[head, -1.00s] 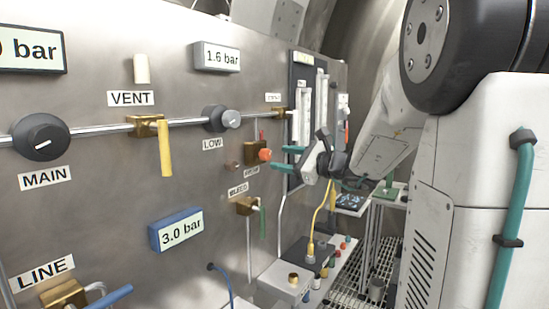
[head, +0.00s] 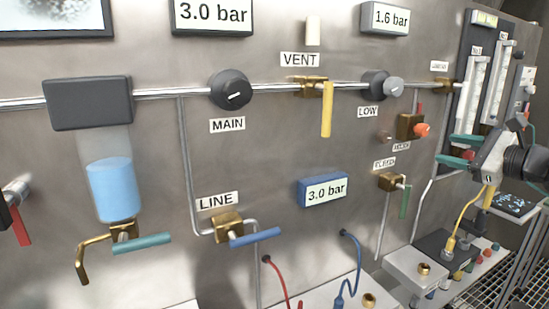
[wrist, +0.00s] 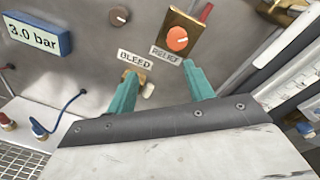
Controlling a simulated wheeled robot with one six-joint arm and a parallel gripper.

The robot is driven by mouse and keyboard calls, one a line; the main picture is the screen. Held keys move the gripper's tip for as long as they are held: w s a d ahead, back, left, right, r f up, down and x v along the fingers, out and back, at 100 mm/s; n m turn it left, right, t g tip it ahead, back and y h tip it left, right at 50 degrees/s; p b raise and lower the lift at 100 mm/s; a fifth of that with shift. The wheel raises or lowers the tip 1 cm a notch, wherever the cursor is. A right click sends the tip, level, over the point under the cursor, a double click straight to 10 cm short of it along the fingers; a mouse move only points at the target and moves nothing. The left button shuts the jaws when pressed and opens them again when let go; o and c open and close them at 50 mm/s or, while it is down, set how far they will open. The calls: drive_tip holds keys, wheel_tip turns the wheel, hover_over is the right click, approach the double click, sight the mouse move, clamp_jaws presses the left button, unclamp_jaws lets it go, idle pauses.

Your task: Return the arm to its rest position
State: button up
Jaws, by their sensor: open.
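My gripper (head: 458,151) is at the right of the head view, in front of the steel panel. Its two teal fingers are apart with nothing between them. In the wrist view my gripper (wrist: 160,70) spreads below the BLEED label (wrist: 135,60) and the RELIEF label (wrist: 166,54). The left finger overlaps the brass bleed valve in that picture; whether it touches cannot be told. The relief valve with its orange knob (wrist: 177,38) is above the fingers, and it also shows left of my gripper in the head view (head: 421,130). Most of my arm is out of view.
The panel carries a yellow vent handle (head: 327,110), a blue line handle (head: 255,238) and a green bleed handle (head: 404,202). Flow tubes (head: 474,85) stand behind my gripper. A yellow cable (head: 472,215) hangs below it to a bench with several coloured caps.

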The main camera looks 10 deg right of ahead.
drive_tip(key=s+a+f+n+g+y, duration=0.1)
drive_tip(key=s+a+f+n+g, duration=1)
drive_tip(key=a, duration=0.4)
drive_tip(key=s+a+f+n+g+h, duration=0.1)
drive_tip(key=s+a+n+h, duration=0.1)
drive_tip(key=s+n, duration=0.4)
drive_tip(key=s+a+f+n+g+h, duration=0.1)
drive_tip(key=s+a+n+g+h, duration=0.1)
drive_tip(key=s+n+h, duration=0.3)
drive_tip(key=s+a+n, duration=0.1)
drive_tip(key=s+n, duration=0.1)
drive_tip(key=s, duration=0.2)
drive_tip(key=shift+s+a+h, duration=0.3)
drive_tip(key=shift+s, duration=0.05)
idle(1.3)
